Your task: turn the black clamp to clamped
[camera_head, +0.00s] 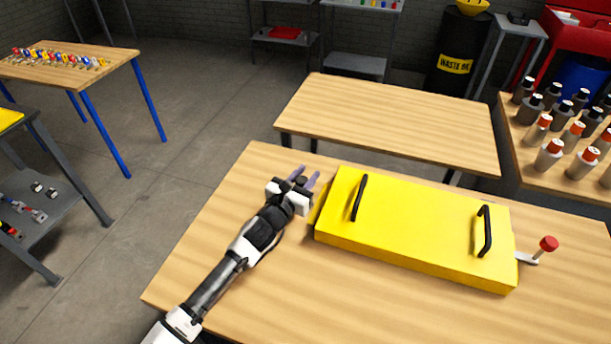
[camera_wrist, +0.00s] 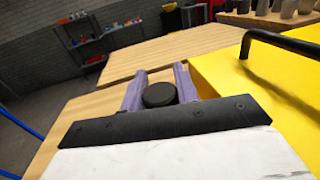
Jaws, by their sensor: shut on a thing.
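The black clamp shows its round black knob (camera_wrist: 159,94) in the wrist view, and in the head view the knob (camera_head: 295,178) is small and partly hidden by my gripper. It is at the left end of the yellow chassis box (camera_head: 410,229). My gripper (camera_head: 304,177) is at that end, with its purple fingers on either side of the knob, shut on it. In the wrist view my gripper (camera_wrist: 160,82) has one finger left and one right of the knob. The clamp's lever below the knob is hidden.
Two black handles (camera_head: 359,197) (camera_head: 484,231) rise from the box top, the nearer one close to my gripper's right. A red-knobbed clamp (camera_head: 548,244) is at the box's right end. The wooden table (camera_head: 215,230) is bare to the left. Bottles (camera_head: 549,155) crowd a right-hand table.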

